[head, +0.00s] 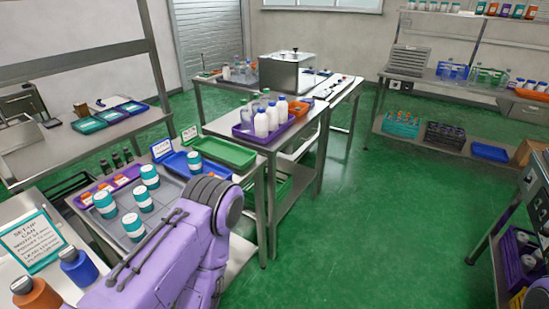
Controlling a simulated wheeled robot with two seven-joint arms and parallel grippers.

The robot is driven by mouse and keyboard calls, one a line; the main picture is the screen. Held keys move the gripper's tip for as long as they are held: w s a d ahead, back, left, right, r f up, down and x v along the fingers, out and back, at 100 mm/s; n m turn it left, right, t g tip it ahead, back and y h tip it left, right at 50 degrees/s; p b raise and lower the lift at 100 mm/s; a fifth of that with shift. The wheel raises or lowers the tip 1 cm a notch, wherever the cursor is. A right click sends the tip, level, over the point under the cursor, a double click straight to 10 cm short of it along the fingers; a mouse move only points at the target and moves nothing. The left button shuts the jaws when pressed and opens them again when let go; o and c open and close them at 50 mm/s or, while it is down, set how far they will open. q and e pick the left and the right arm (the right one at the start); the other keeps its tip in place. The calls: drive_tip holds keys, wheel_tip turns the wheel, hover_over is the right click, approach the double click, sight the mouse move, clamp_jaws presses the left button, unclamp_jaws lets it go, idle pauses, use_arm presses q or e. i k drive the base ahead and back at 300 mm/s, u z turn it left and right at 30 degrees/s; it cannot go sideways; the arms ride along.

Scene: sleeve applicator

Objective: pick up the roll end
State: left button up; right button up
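I cannot make out the roll end in the head view. A purple arm of mine fills the lower left, in front of the near bench, and hides part of it. No gripper fingers show for either arm, so I cannot see what they hold.
White cans with teal bands (131,226) stand on a grey tray on the near bench. A blue tray (172,166) and a green tray (238,153) lie behind. The green floor (370,210) is clear.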

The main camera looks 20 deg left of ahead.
sight(194, 160)
drive_tip(key=z, duration=0.5)
drive_tip(key=i, duration=1.75)
drive_tip(key=u, duration=2.55)
